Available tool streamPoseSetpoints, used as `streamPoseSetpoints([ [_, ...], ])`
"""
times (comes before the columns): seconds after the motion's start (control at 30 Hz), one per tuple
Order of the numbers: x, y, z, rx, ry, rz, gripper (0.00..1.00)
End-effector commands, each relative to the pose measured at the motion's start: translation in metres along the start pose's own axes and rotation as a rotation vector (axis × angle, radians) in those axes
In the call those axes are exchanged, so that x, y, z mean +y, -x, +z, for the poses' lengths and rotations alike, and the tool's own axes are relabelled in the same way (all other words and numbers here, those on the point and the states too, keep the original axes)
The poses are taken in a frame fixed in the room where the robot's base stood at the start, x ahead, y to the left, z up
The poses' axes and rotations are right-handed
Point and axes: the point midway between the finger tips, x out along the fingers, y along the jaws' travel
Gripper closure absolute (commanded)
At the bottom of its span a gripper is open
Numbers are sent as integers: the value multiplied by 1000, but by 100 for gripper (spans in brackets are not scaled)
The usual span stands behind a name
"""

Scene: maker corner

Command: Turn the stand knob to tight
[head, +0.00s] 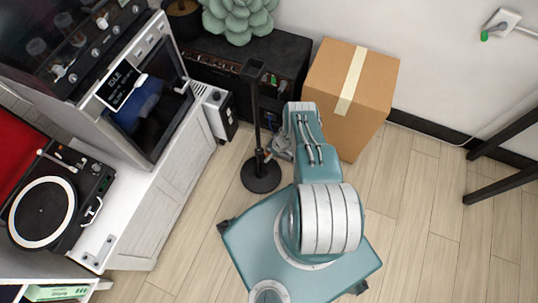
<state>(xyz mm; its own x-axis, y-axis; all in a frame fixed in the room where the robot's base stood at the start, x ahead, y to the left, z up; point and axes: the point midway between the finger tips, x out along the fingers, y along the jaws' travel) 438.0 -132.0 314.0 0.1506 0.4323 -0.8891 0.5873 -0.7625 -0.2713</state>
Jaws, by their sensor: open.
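A black stand (256,118) rises from a round base (261,180) on the floor, in the middle of the head view. A small orange-red part, perhaps its knob (267,157), shows low on the pole; its setting is too small to read. My gripper (279,148) is just right of the pole at about this height, partly hidden by my arm. It is open, with nothing seen between its fingers. I cannot tell whether it touches the knob.
A cardboard box (371,85) stands right behind my arm. A black amplifier-like cabinet (226,60) with a succulent (238,17) is behind the stand. A white cabinet (165,205) with a turntable (62,190) is at left. The floor at right is mostly clear.

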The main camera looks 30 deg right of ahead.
Motion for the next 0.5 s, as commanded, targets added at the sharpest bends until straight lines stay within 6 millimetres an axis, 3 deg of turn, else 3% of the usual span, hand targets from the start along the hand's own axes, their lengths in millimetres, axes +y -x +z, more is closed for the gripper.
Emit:
streamPoseSetpoints([
  [0.27,0,6,0,0,0,-1,12],
  [0.5,1,39,0,0,-2,1,12],
])
